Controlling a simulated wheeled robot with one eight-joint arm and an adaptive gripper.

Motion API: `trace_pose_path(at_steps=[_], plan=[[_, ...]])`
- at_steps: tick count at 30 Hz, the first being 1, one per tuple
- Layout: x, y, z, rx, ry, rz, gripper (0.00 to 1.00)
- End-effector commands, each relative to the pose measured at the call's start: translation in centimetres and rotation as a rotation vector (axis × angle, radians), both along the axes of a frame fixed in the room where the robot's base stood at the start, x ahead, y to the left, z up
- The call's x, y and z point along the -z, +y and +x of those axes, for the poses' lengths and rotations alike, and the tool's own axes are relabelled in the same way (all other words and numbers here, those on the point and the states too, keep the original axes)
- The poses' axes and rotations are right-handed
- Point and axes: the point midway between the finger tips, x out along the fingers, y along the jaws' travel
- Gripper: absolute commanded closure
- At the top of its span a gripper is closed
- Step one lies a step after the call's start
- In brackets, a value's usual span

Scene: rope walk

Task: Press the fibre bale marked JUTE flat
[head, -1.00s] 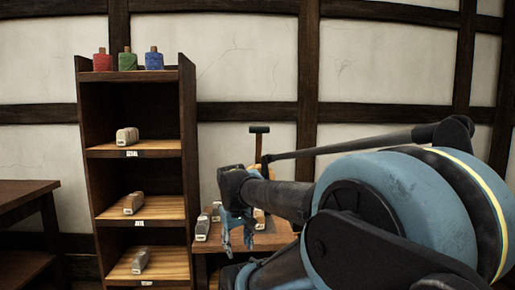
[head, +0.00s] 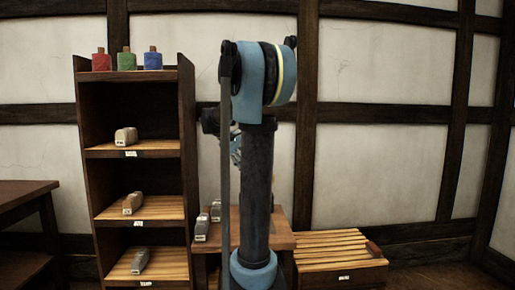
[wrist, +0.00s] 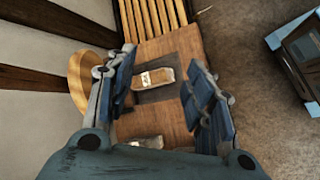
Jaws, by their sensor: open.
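My gripper (wrist: 160,88) is open and empty in the wrist view, its blue fingers spread above a wooden table. Below and between the fingers a tan bale (wrist: 154,78) with a white label lies on a darker patch of the table top. Its label is too small to read, so I cannot tell whether it is the JUTE one. A second pale bale (wrist: 147,143) shows partly at the bottom, cut off by my gripper body.
A dark shelf (head: 187,150) left of the table holds small bales on its levels and red, green and blue spools on top. A slatted bench (head: 330,262) stands right of the table. Another table (head: 25,187) is at far left.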

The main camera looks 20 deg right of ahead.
Motion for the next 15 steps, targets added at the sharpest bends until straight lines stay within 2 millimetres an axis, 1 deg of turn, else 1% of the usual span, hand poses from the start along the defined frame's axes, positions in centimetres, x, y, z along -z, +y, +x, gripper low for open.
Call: trace_pose_path(at_steps=[1,3,12,15], plan=[[-0.6,-0.5,1.9,-0.016,0.022,-0.029,0.52],[-1.4,-1.2,4.1,-0.040,0.053,-0.072,0.52],[-3.7,-3.7,13.5,-0.127,0.202,-0.248,0.52],[-4.3,-4.4,16.1,-0.143,0.254,-0.303,0.52]])
